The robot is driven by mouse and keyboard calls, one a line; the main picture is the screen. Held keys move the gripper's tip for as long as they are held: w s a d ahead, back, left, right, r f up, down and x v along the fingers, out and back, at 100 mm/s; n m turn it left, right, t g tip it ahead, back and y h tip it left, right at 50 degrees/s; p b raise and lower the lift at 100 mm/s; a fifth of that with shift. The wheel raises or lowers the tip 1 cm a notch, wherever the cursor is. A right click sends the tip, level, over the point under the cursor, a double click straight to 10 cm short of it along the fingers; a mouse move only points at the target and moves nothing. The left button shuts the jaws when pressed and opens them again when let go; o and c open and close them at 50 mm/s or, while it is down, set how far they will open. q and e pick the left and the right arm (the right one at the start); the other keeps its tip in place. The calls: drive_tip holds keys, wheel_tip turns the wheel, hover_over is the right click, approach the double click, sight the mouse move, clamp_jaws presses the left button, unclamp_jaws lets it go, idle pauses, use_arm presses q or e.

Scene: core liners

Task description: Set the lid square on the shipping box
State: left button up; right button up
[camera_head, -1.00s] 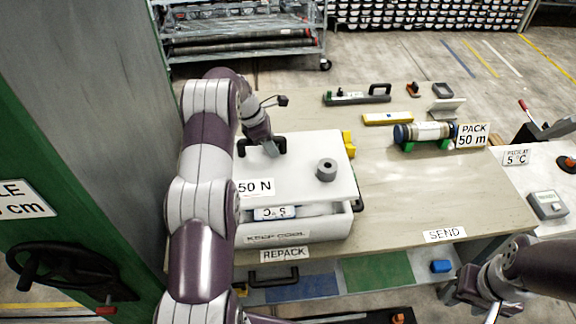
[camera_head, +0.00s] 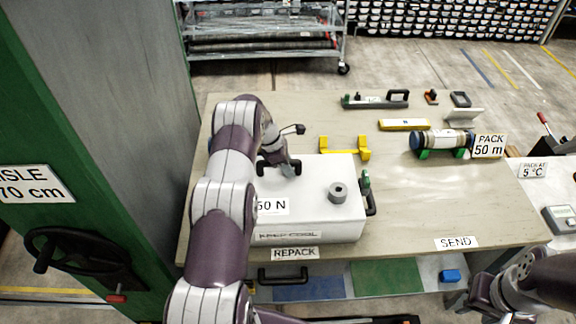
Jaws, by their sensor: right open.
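The white lid (camera_head: 315,185) lies on the white shipping box (camera_head: 345,231), covering its opening. Only a strip of the box's front, with the KEEP COOL label, shows below the lid's edge. The lid looks about level and in line with the box, but my left arm hides its left side. My right gripper (camera_head: 468,299) is open and empty at bottom right, below the bench edge.
Yellow brackets (camera_head: 345,150) stand behind the box, and a green-and-black clamp (camera_head: 368,192) is at its right side. A capped core tube (camera_head: 443,141) rests on green supports at right. The bench (camera_head: 430,205) is clear in front of it.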

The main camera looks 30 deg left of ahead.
use_arm(q)
drive_tip(key=o, duration=0.4)
drive_tip(key=shift+w+f, duration=0.15)
